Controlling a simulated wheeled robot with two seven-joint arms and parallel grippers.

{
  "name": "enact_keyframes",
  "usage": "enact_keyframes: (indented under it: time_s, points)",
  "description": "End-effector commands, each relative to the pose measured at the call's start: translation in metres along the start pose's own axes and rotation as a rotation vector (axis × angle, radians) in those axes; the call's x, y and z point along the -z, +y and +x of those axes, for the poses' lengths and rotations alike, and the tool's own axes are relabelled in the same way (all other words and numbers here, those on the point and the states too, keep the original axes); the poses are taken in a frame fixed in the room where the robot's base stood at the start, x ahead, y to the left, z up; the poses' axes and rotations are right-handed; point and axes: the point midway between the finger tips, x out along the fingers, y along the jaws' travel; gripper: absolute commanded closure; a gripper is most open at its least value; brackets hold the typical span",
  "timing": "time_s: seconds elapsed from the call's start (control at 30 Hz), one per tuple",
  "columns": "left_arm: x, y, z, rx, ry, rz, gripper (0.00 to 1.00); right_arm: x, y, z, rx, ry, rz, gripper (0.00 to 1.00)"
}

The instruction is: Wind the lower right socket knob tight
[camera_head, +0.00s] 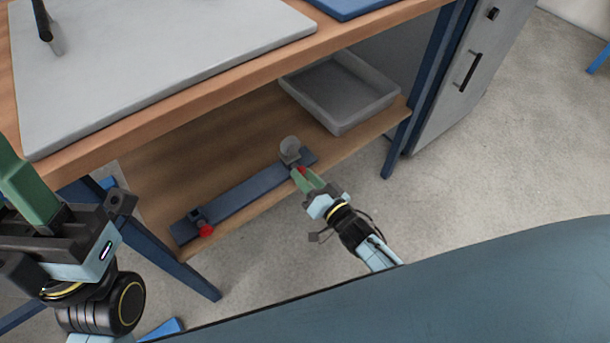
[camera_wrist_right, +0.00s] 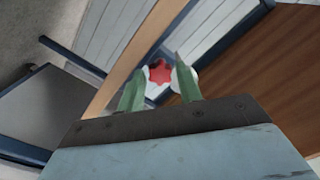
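A long blue bar (camera_head: 245,192) lies on the wooden lower shelf of the bench, with a socket at each end. The right socket's red knob (camera_head: 302,171) is at the bar's right end, below a pale grey round piece (camera_head: 290,146). My right gripper (camera_head: 306,178) reaches it from the front right. In the right wrist view the red star-shaped knob (camera_wrist_right: 160,72) shows between the tips of the open green fingers (camera_wrist_right: 160,82), with gaps on both sides. Contact is not visible. My left gripper (camera_head: 22,180) is at the left edge above the floor; its finger opening is unclear.
The left socket has another red knob (camera_head: 206,231). A grey tray (camera_head: 345,124) sits on the shelf behind the bar's right end. The bench top (camera_head: 180,95) overhangs the shelf, and blue legs (camera_head: 398,135) stand at the sides. Open floor (camera_head: 470,180) lies to the right.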

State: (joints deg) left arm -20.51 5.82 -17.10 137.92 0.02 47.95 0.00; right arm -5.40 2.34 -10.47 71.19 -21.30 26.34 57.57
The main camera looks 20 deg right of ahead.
Motion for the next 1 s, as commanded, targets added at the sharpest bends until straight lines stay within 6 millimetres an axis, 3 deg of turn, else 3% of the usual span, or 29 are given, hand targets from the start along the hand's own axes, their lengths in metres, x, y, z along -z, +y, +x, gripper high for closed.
enact_keyframes:
  time_s: [0.1,0.33,0.67,1.0]
  points:
    - [0.0,0.0,0.0,0.0,0.0,0.0,0.64,0.0,0.0,0.0,0.0,0.0,0.0,0.66]
    - [0.0,0.0,0.0,0.0,-0.001,0.0,0.64,0.0,0.0,0.0,0.0,0.0,0.0,0.96]
    - [-0.002,0.0,0.002,0.0,-0.013,0.0,0.64,0.0,0.0,0.0,-0.001,-0.001,-0.046,0.97]
    - [-0.012,0.0,0.008,0.002,-0.089,0.001,0.64,0.0,0.0,-0.001,-0.001,-0.002,-0.278,0.97]
